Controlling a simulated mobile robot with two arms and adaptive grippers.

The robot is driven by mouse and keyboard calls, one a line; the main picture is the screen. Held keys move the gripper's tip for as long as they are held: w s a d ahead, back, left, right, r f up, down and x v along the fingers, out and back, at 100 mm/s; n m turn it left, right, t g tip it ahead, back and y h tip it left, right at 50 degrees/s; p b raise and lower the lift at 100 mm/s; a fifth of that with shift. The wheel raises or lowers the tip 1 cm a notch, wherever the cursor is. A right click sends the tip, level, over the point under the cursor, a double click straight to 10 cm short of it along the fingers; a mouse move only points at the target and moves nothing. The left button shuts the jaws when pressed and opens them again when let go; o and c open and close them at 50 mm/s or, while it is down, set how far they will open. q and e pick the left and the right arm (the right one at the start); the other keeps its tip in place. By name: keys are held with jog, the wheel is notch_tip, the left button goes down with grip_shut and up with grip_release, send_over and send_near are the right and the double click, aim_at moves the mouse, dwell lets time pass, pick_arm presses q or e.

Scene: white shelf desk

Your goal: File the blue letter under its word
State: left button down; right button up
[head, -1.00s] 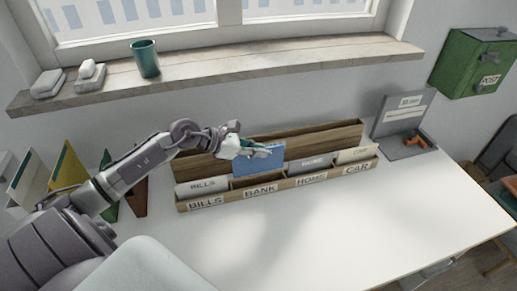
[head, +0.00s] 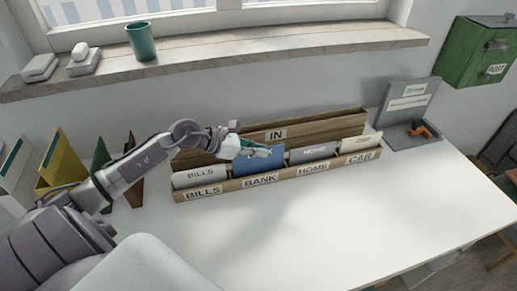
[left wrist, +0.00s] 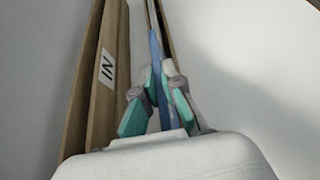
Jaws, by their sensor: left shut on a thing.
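The blue letter (head: 260,165) stands upright in the BANK compartment of the wooden sorter (head: 232,185), its lower part hidden behind the front board. The word BANK is on the front board just below it. My left gripper (head: 258,152) is shut on the letter's top edge. In the left wrist view the letter (left wrist: 156,70) shows edge-on between the two teal-padded fingers (left wrist: 158,95). My right gripper is in neither view.
A wooden IN slot (head: 300,127) runs behind. A grey tray (head: 405,140) stands right, coloured folders (head: 62,165) left. The desk front is clear.

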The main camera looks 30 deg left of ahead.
pick_arm(q)
jog(key=c, duration=1.2)
grip_release()
jog(key=shift+s, duration=0.1)
jog(key=v, duration=1.2)
